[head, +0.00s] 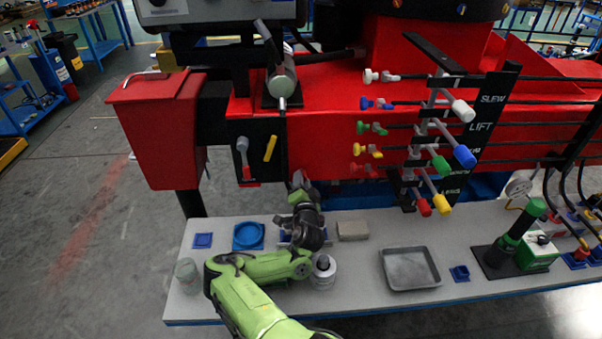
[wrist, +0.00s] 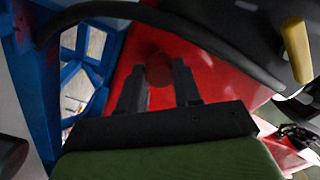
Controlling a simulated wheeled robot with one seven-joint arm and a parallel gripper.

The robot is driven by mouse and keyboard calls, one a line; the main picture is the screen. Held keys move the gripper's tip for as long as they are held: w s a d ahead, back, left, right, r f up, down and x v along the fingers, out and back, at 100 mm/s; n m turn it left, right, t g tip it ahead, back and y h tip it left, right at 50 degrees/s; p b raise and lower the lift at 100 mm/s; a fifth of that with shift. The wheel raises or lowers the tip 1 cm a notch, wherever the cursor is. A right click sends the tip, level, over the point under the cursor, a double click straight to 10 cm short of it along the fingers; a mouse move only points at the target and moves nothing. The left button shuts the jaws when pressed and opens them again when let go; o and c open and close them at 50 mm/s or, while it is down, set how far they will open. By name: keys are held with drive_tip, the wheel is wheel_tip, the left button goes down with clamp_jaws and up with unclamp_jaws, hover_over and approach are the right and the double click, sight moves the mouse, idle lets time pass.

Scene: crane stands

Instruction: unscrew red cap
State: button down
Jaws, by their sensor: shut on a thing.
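In the wrist view the red cap (wrist: 159,69) is a small, round, dark red piece against the red crane body (wrist: 205,78). My gripper (wrist: 160,84) has one black finger on each side of it and is shut on it. In the head view my gripper (head: 299,181) is at the lower edge of the red crane body (head: 330,125), above the grey bench. The cap is hidden there behind my gripper. I cannot tell how far the cap is turned.
A black hose (wrist: 190,36) arches close above my fingers, and a yellow handle (wrist: 296,50) is at upper right. The bench (head: 360,285) holds a grey tray (head: 410,268), a blue round dish (head: 248,236) and a jar (head: 323,272). Coloured lever knobs stick out at right.

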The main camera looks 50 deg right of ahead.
drive_tip(key=c, duration=0.7)
unclamp_jaws()
drive_tip(key=shift+s, duration=0.1)
drive_tip(key=shift+c, duration=0.8)
